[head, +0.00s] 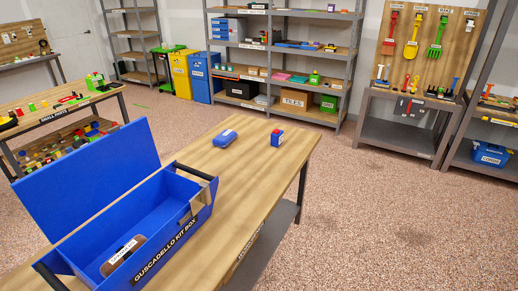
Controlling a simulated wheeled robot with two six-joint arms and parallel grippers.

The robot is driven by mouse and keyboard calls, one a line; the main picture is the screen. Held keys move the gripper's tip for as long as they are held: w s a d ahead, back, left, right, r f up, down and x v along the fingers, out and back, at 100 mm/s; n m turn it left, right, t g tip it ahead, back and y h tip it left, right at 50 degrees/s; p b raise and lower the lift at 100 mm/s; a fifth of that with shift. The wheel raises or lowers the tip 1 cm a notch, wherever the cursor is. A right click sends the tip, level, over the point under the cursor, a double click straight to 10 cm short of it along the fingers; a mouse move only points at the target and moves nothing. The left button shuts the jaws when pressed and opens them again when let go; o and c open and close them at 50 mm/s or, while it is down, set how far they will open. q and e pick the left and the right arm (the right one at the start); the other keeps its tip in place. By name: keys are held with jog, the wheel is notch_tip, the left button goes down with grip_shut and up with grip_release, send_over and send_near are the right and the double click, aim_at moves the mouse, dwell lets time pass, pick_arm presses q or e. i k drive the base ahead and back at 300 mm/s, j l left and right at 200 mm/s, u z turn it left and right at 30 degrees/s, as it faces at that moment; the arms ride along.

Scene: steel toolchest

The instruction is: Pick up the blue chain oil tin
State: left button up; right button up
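Two small blue items stand on the wooden bench (262,165) beyond the open box. One is an upright blue tin (278,137) with a pale label and some red on it; it looks like the chain oil tin, but its label is too small to read. The other is a flat, rounded blue case (225,138) with a pale label, to the left of the tin and apart from it. Neither of my grippers shows in the head view.
The open blue kit box (178,215), lid raised at left, fills the bench's near part. It holds a brown labelled item (124,252). Bare bench surrounds the tin, which is near the right edge. Shelves (285,60) and a tool board (425,40) stand beyond open floor.

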aim_at(277, 135)
jog(key=i+l, duration=0.25)
jog(key=l, duration=0.15)
jog(key=i+l+u, duration=0.15)
jog(key=i+l, duration=0.4)
jog(key=l, duration=0.3)
jog(key=u, duration=0.05)
